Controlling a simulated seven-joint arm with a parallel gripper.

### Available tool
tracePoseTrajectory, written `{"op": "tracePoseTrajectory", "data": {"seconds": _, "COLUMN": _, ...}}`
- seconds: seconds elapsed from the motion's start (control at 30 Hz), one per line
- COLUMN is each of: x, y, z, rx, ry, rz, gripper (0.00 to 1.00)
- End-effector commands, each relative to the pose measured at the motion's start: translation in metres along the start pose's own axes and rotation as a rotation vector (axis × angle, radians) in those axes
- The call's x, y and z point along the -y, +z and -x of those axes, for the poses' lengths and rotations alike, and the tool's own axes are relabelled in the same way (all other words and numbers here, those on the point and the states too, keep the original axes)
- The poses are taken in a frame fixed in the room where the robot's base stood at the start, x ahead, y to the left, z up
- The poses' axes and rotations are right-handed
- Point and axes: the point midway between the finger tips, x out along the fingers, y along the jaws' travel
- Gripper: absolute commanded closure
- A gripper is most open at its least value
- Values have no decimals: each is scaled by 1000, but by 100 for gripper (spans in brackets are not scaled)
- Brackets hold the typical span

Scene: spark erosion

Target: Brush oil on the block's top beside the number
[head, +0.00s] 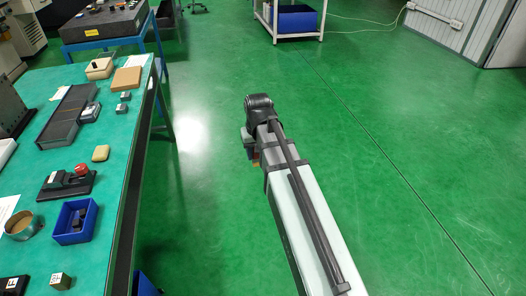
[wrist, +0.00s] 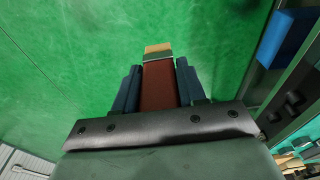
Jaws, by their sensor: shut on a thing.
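My gripper (wrist: 157,68) is shut on a brush (wrist: 158,88) with a red-brown handle, a metal band and a tan tip, seen in the wrist view. The brush points away from the wrist camera, over green floor. In the head view my arm is out over the floor, right of the bench, and mostly hides gripper and brush. A small olive-grey block (head: 61,282) with a mark on its pale top stands at the bench's near end. The mark is too small to read. A round tin (head: 22,226) with brown contents stands farther back at the left edge.
Open floor lies right of the bench.

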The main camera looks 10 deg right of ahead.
Motion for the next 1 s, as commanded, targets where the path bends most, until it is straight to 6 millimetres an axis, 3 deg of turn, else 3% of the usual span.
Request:
{"op": "tracePoseTrajectory", "data": {"seconds": 0.67, "x": 204, "y": 1, "z": 16, "rx": 0, "ry": -39, "rz": 319, "gripper": 90}}
{"op": "tracePoseTrajectory", "data": {"seconds": 1.0, "x": 323, "y": -4, "z": 31, "rx": 0, "ry": -59, "rz": 479, "gripper": 90}}
